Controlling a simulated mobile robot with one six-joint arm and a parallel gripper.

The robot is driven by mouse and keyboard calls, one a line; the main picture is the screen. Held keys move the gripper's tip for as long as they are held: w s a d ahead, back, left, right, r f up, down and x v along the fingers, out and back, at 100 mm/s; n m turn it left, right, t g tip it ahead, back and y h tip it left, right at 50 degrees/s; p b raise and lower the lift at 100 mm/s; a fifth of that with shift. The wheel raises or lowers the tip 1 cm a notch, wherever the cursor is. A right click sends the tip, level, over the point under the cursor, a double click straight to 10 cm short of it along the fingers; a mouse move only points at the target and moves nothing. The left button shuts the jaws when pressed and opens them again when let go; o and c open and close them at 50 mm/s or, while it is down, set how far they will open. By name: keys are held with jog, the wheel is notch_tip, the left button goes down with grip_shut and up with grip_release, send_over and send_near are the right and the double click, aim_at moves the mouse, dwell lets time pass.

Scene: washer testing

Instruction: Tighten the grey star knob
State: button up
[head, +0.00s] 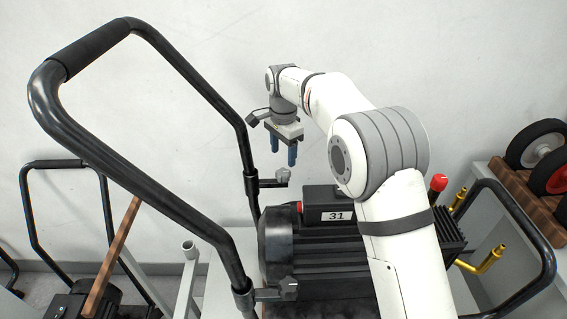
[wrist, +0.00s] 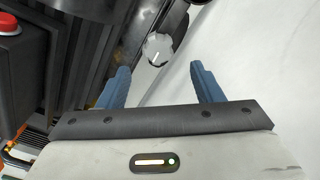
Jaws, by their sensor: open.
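A grey star knob (head: 283,172) sits on a clamp on the black handle tube, just below my gripper. In the wrist view the knob (wrist: 158,48) has a pale line on its face and lies beyond the fingertips, roughly centred between them. My gripper (head: 284,155) is open, its blue fingers pointing down above the knob. The fingers (wrist: 159,70) also show apart and empty in the wrist view.
The black handle (head: 190,75) rises left of my gripper. A black machine body (head: 310,245) labelled 31, with a red button (wrist: 8,23), stands below. Brass pipes (head: 490,260) and wheels (head: 540,145) are at the right. The pale wall side is clear.

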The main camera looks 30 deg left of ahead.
jog(key=shift+r, duration=0.65)
